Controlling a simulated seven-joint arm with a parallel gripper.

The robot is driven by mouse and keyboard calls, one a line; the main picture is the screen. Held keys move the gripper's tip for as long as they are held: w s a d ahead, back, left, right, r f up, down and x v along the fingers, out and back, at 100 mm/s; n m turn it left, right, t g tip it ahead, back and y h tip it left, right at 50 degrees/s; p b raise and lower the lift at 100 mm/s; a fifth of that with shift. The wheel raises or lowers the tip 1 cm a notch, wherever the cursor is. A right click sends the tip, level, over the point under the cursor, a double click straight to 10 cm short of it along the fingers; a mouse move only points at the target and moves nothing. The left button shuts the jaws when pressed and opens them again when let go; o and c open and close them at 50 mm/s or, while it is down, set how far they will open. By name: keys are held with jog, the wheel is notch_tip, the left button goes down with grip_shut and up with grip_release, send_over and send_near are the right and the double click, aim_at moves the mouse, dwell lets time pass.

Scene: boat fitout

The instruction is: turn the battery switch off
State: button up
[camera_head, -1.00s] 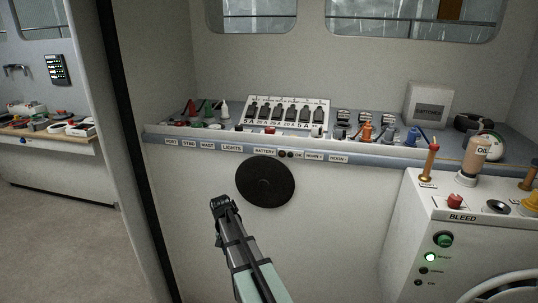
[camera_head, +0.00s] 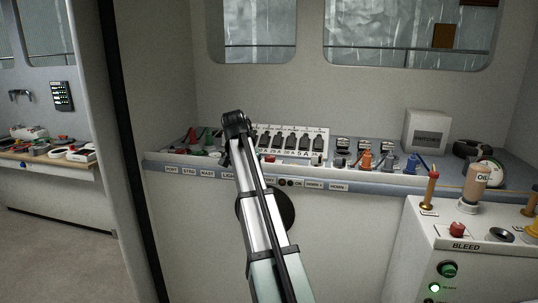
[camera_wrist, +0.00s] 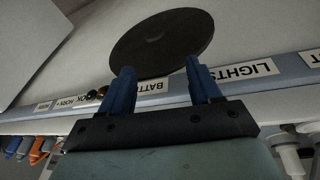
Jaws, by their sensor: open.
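The BATTERY label (camera_head: 270,181) is on the front edge of the console shelf, partly behind my arm. A small red part (camera_head: 269,158) sits on the shelf just above that label; whether it is the battery switch I cannot tell. In the wrist view the BATTERY label (camera_wrist: 150,88) appears upside down between my fingers. My gripper (camera_wrist: 160,66) is open, its two blue fingers apart and empty, in front of the label strip. In the head view my arm rises before the console and the fingers are not clear.
A black round disc (camera_head: 284,208) is on the panel below the strip, also in the wrist view (camera_wrist: 162,42). A fuse board (camera_head: 300,140), orange lever (camera_head: 366,159) and blue lever (camera_head: 413,163) stand on the shelf. A white BLEED unit (camera_head: 480,235) is at right.

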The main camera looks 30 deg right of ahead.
notch_tip(320, 180, up, 7)
jog(key=d, duration=0.1)
jog(key=m+t+h, duration=0.1)
jog(key=m, duration=0.2)
send_near(270, 156)
jog(key=x, duration=0.8)
jog(key=shift+d+f, duration=0.1)
jog(key=shift+f, duration=0.2)
jog(key=shift+c, duration=0.4)
jog(key=c, duration=1)
jog(key=shift+o, duration=0.2)
jog(key=shift+n, duration=0.3)
